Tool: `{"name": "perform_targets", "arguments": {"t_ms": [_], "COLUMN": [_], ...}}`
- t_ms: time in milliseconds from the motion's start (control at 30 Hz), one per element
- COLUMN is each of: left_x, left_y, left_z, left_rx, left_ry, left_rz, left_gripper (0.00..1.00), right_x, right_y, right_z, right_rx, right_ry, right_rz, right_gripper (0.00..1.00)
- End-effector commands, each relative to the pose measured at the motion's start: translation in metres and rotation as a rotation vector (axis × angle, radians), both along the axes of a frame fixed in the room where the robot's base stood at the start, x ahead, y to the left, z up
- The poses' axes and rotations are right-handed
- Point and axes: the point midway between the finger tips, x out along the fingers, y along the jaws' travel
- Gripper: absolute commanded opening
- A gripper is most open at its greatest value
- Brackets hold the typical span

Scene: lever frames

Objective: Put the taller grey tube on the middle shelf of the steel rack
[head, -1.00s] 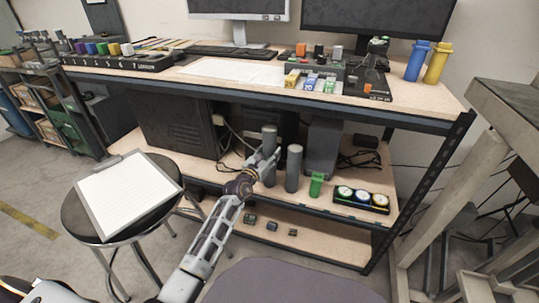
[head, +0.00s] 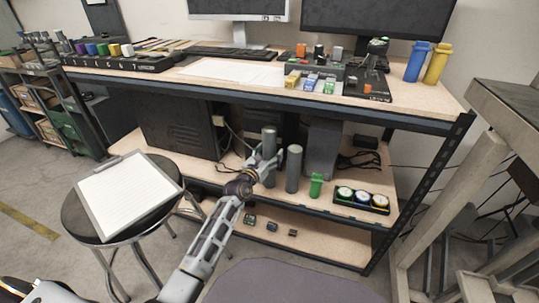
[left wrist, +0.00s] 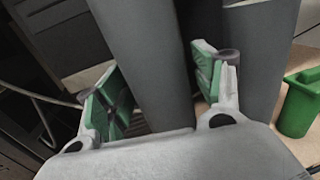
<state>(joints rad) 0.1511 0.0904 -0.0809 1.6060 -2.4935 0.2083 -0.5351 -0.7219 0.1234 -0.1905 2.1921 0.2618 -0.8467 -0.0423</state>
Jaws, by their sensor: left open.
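Two grey tubes stand upright on the shelf under the bench top. The left tube (head: 269,138) reaches higher in the head view and looks the taller; its base is hidden by my gripper. The shorter-looking tube (head: 293,168) stands just right of it. My left gripper (head: 267,161) is open at the left tube. In the left wrist view, the green-padded fingers (left wrist: 155,88) are on either side of that tube (left wrist: 150,50), and the other tube (left wrist: 256,60) is beyond the right finger. A rack with bins (head: 48,115) stands at the far left. My right gripper is not in view.
A green cup-like object (head: 316,185) and a tray of round dials (head: 361,199) sit right of the tubes. A dark computer case (head: 180,125) stands to the left. A stool with a clipboard (head: 127,192) is at the left front. The bench top overhangs the tubes.

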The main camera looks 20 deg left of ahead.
Motion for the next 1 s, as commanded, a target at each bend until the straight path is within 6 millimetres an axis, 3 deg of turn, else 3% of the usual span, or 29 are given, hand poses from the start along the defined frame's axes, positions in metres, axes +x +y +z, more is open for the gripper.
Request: {"name": "perform_targets", "arguments": {"t_ms": [667,1000], "left_x": [-0.047,-0.076], "left_y": [0.010,0.015], "left_z": [0.001,0.001], "left_rx": [0.001,0.001], "left_ry": [0.000,0.001], "left_rz": [0.001,0.001], "left_gripper": [0.68,0.68], "right_x": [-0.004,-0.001], "right_y": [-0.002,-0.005], "right_z": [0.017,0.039], "right_rx": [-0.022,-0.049], "right_ry": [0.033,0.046], "right_rz": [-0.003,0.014], "right_gripper": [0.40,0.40]}}
